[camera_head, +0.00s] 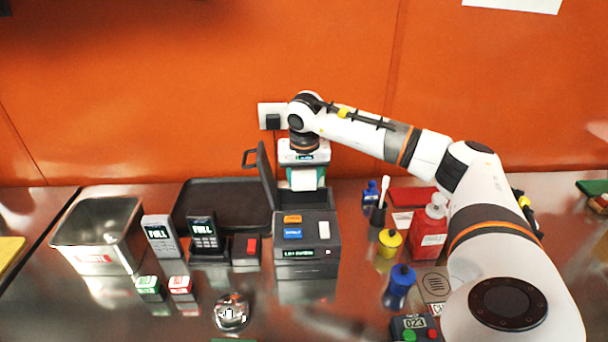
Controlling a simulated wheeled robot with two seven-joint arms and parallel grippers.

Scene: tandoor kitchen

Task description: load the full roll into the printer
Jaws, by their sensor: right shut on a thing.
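The printer (307,252) is a dark grey box with orange, blue and white patches on top and a lit green display on its front. Its dark lid (266,178) stands raised at its left side. My right gripper (305,180) reaches down from above, behind the printer. It is shut on a white roll (303,181), which shows between its teal fingers. The roll appears just behind or above the printer's back edge; I cannot tell whether they touch. My left gripper is out of view.
A dark tray (208,184) and a steel bin (64,229) stand at left. Two card terminals (161,237) labelled FULL stand before the tray. A bell (231,311) sits in front. A red bottle (428,238) and yellow (388,243) and blue (398,288) containers stand at right, near my arm.

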